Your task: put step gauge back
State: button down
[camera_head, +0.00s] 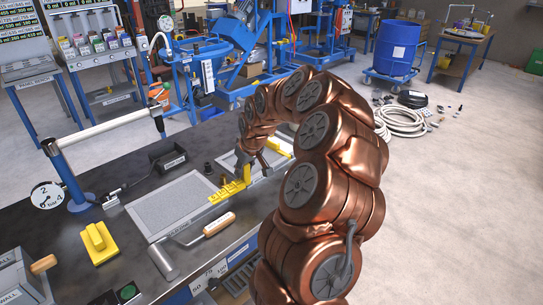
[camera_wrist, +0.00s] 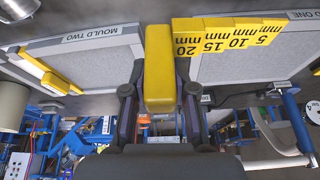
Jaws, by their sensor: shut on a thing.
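The yellow step gauge (camera_head: 232,188) has a stepped edge marked 5, 10, 15 and 20 mm, which reads clearly in the wrist view (camera_wrist: 228,38). My gripper (camera_head: 248,152) is shut on its thick yellow grip block, which stands between the fingers in the wrist view (camera_wrist: 160,80). The stepped part reaches out to one side of the fingers, over the inner edge of the tray labelled MOULD ONE (camera_head: 172,202). I cannot tell whether the gauge touches the tray or hangs just above it.
A second tray, MOULD TWO (camera_wrist: 100,50), lies on the other side, with a yellow bar (camera_wrist: 42,74) at its edge.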

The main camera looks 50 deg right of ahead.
jog(key=s+d+p, duration=0.2)
jog(key=s+d, duration=0.3)
jog(key=d, duration=0.3)
jog(key=shift+a+f, duration=0.2)
jog(key=shift+f, duration=2.95)
jog(key=shift+f+b, duration=0.6)
jog(key=shift+f, duration=0.15)
jog(key=c, duration=0.8)
grip_release()
jog(key=shift+c, duration=0.2)
jog(key=shift+r, duration=0.1)
jog(key=v, duration=1.2)
